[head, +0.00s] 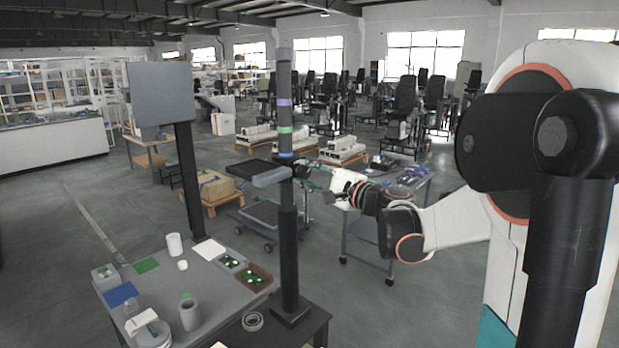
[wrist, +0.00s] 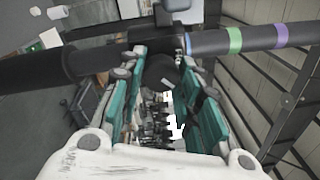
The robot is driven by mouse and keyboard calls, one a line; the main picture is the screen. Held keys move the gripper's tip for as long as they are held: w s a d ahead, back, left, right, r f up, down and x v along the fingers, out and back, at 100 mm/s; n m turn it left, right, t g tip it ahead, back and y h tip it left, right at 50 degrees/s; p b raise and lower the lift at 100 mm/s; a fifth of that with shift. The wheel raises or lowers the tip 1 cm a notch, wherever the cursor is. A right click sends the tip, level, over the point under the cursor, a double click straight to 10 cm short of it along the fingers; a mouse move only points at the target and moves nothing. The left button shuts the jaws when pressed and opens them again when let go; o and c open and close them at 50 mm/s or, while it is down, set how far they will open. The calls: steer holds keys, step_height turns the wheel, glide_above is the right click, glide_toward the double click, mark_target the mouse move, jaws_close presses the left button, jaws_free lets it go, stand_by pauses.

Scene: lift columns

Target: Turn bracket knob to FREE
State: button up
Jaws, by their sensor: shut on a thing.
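A dark lift column (head: 286,220) stands upright on a black base, with purple, green and blue bands on its upper part. A bracket (head: 272,178) with a grey front block sits on it just below the blue band. My gripper (head: 308,168) reaches the bracket from the right. In the wrist view, the column (wrist: 95,62) runs across the top and the teal fingers of my gripper (wrist: 163,62) stand either side of the dark round bracket knob (wrist: 160,70). My gripper is shut on the knob, which the fingers partly hide. No FREE mark or knob pointer is readable.
A dark flat tray (head: 250,167) is at the bracket's left. A grey worktable (head: 215,290) with cups and small parts is at the front left. A second post carries a grey panel (head: 160,94). A wheeled cart (head: 410,190) stands behind my arm.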

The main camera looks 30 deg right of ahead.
steer(key=n, duration=0.4)
steer(key=shift+n, duration=0.4)
steer(key=n+y, duration=0.1)
steer(key=n, duration=0.4)
steer(key=shift+b, duration=0.4)
steer(key=shift+n, duration=0.3)
steer(key=o, duration=1.1)
steer(key=shift+c, duration=0.2)
steer(key=r+v, duration=0.1)
steer(key=v, duration=1.1)
steer(key=shift+f, duration=0.45)
